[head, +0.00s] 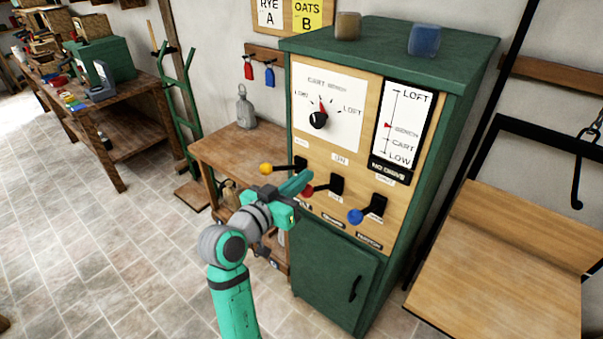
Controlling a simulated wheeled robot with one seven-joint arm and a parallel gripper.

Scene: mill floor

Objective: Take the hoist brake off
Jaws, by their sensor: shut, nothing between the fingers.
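A green cabinet with a wooden control panel (335,248) carries three levers. The left one has a yellow knob (266,168), the middle one a red knob (307,191), and the right one a blue knob (355,216). The small plates under the levers are too small or too covered to read surely, so I cannot tell which lever is the brake. My gripper (303,180) is shut and empty, in front of the panel close to the red knob. I cannot tell whether it touches the knob. My arm hides part of the lower left panel.
A dial (318,120) and a level gauge (404,125) with its red pointer near BENCH sit above the levers; the plate below reads NO DRIVE. A small bench (215,150) stands left of the cabinet.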

